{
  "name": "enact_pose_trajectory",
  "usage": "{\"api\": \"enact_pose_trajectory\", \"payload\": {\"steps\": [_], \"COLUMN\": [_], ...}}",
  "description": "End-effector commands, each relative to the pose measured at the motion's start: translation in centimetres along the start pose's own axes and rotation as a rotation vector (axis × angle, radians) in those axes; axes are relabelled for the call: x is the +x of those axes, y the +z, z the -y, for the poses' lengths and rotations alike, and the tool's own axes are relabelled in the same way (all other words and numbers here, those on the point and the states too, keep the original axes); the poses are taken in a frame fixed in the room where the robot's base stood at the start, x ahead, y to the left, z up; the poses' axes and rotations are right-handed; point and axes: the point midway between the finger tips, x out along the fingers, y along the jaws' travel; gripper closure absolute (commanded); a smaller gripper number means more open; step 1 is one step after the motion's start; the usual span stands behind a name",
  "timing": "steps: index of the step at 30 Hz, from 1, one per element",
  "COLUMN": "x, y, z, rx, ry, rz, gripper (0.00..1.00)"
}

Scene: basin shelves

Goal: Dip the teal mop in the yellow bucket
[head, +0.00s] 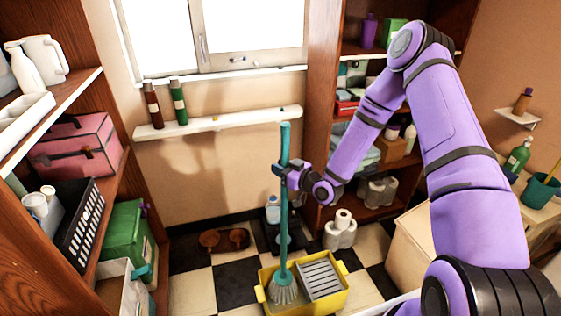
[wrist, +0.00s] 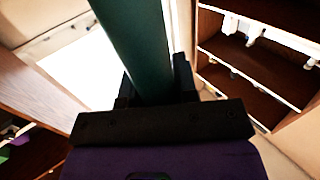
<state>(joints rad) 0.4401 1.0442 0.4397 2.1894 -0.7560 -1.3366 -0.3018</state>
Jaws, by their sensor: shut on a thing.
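The teal mop (head: 284,205) stands nearly upright in the head view, with its grey-green stringy head (head: 284,291) at the left part of the yellow bucket (head: 330,299). The head shows within the bucket's outline; whether it touches the bottom, I cannot tell. A grey slatted wringer (head: 320,277) fills the bucket's right part. My gripper (head: 281,171) is shut on the mop's handle, above the bucket. In the wrist view the teal handle (wrist: 137,45) runs between the dark fingers of my gripper (wrist: 157,88).
Wooden shelves with a pink box (head: 75,147) stand at left. A shelf unit with paper rolls (head: 377,190) stands behind my arm. More rolls (head: 340,231) are on the checkered floor near the bucket. A narrow wall ledge (head: 220,122) holds two bottles (head: 179,103). Brown slippers (head: 222,240) lie behind the bucket.

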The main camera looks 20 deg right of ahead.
Motion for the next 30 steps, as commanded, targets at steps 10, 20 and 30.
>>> {"api": "enact_pose_trajectory", "payload": {"steps": [10,20,30], "x": [0.0,0.0,0.0], "y": [3.0,5.7,8.6], "z": [0.0,0.0,0.0], "rx": [0.0,0.001,-0.001], "ry": [0.001,0.0,0.001], "rz": [-0.001,-0.001,-0.001], "gripper": [1.0,1.0,1.0]}}
